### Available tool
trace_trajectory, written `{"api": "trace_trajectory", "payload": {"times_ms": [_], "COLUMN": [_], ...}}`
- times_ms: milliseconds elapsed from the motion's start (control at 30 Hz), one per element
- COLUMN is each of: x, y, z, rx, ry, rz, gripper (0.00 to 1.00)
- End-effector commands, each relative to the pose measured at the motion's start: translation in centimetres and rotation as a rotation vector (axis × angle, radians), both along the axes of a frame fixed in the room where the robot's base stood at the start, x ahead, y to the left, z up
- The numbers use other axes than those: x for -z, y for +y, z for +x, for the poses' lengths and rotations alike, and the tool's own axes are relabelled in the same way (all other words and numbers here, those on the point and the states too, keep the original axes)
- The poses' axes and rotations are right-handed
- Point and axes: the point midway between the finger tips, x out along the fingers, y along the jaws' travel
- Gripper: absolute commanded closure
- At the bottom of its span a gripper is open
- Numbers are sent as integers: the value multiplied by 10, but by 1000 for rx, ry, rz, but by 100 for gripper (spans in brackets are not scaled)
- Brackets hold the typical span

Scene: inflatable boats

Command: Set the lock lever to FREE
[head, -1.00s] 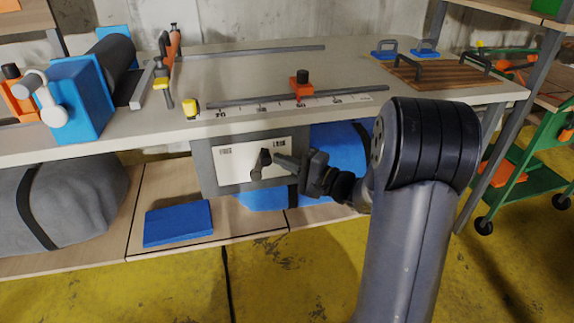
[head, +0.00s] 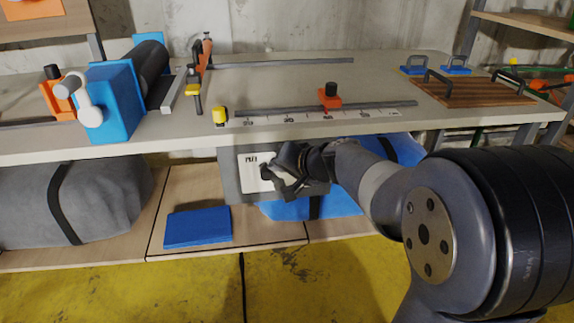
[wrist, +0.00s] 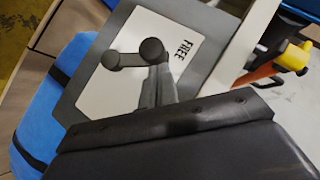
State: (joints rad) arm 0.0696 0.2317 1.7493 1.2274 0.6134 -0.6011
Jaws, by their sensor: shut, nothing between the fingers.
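The lock panel (head: 232,178) hangs under the front of the bench, with a pale plate marked FREE at its upper left. In the head view my gripper (head: 280,178) covers the plate's right part and most of the lever. The wrist view shows the panel tilted, with the FREE label (wrist: 186,47) clear. The dark lever (wrist: 130,58) has two round ends and points away from the bench top, not at the FREE label. My shut fingers (wrist: 158,70) hold nothing; their tips are right beside the lever's pivot end. I cannot tell whether they touch. The other label is hidden.
The bench top (head: 300,75) overhangs the panel. A scale rail with an orange slider (head: 329,99) lies on it. A blue bundle (head: 285,210) sits behind and below the panel, and a flat blue block (head: 198,227) lies on the lower shelf.

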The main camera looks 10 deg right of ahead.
Motion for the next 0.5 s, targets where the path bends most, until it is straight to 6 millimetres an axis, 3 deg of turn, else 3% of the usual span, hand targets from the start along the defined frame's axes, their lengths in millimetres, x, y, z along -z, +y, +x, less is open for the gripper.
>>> {"api": "trace_trajectory", "payload": {"times_ms": [500], "x": [4], "y": [16], "z": [0], "rx": [-1], "ry": [3], "rz": [-45], "gripper": [100]}}
